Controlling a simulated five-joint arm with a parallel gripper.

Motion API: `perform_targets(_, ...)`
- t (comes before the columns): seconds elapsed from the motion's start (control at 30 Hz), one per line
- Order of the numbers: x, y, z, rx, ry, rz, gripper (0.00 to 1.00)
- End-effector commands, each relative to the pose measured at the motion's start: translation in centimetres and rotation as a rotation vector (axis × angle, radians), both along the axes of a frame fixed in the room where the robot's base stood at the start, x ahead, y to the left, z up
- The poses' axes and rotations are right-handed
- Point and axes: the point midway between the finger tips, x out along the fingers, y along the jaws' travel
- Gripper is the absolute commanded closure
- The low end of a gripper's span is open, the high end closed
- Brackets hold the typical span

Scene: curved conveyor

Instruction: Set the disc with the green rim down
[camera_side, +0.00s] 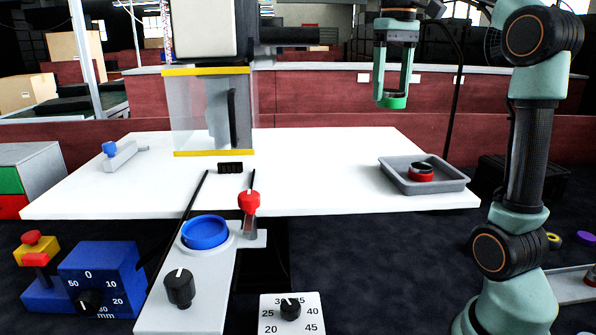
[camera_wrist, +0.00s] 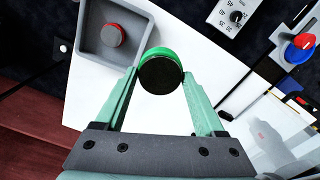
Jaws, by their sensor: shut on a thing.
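The disc with the green rim (camera_side: 392,102) is held between the fingertips of my gripper (camera_side: 394,96), high above the white table at the back right in the side view. In the wrist view the disc (camera_wrist: 160,72) shows a dark face and a green edge, with a finger of my gripper (camera_wrist: 160,84) on each side of it. A grey tray (camera_side: 440,187) stands on the right end of the table, below and a little to the right of the disc. A disc with a red rim (camera_side: 421,172) lies in the tray; it also shows in the wrist view (camera_wrist: 113,35).
The white table (camera_side: 310,175) is bare in its middle. A clear box with yellow edges (camera_side: 212,153) stands at its back left, with a small black block (camera_side: 230,168) in front. A blue round dish (camera_side: 205,232) and a red-topped lever (camera_side: 249,202) are at the front.

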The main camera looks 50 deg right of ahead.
Motion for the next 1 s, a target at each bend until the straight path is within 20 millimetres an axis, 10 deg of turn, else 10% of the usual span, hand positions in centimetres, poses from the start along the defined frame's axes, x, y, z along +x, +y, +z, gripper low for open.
perform_targets(0.5, -1.6, 17.2, 7.0, -0.002, -0.005, 1.000, 0.90)
perform_targets(1.0, -2.3, 25.0, 7.2, -0.007, -0.013, 1.670, 0.90)
